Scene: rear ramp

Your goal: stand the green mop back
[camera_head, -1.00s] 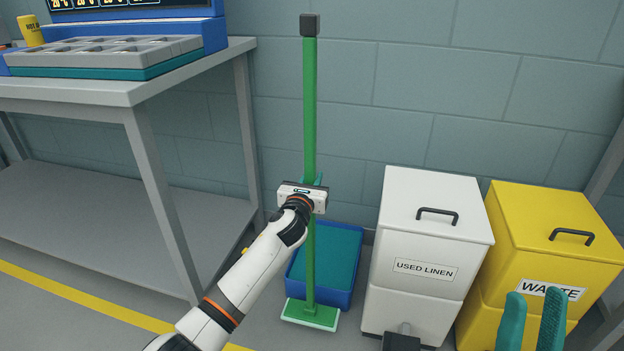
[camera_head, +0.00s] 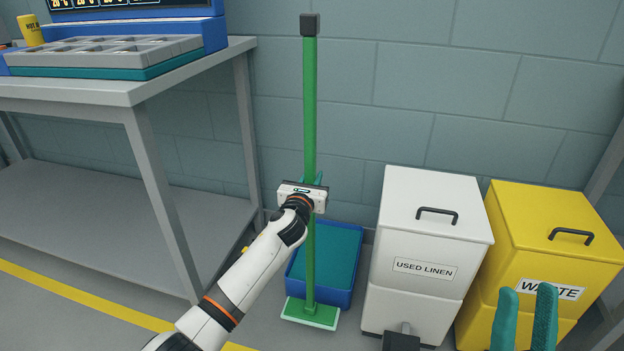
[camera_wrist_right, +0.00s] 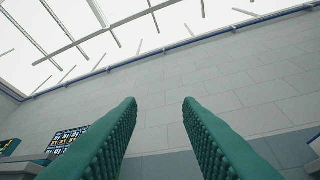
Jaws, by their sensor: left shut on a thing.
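The green mop (camera_head: 310,110) stands upright in the head view, with a dark cap at the top of its handle. Its flat green head is low down, in front of a blue tray with a teal inside (camera_head: 345,255). My left gripper (camera_head: 312,183) is shut on the mop handle at about mid-height; its teal fingers are mostly hidden behind the wrist. My right gripper (camera_head: 525,315) is open and empty in front of the yellow bin. In the right wrist view its two teal fingers (camera_wrist_right: 160,110) are apart with nothing between them.
A white "used linen" bin (camera_head: 425,235) and a yellow "waste" bin (camera_head: 555,230) stand right of the tray. A grey table (camera_head: 130,92) with a lower shelf stands at left. A block wall (camera_head: 420,100) is behind. A yellow line (camera_head: 80,297) marks the floor.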

